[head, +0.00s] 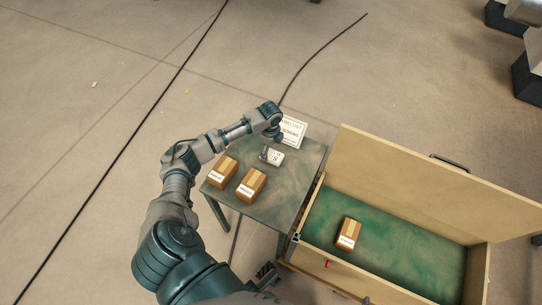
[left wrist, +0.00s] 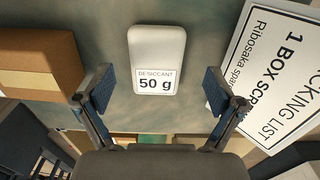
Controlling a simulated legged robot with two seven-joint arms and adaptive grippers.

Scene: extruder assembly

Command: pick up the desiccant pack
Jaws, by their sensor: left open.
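The desiccant pack (left wrist: 157,50) is a small white pack with a label reading "DESICCANT 50 g". The pack lies ahead between the lines of the fingers, and nothing is held.
Two brown boxes (head: 222,172) (head: 251,184) sit on the table's near side. An open wooden crate (head: 400,170) with a green floor holds another box (head: 348,233).

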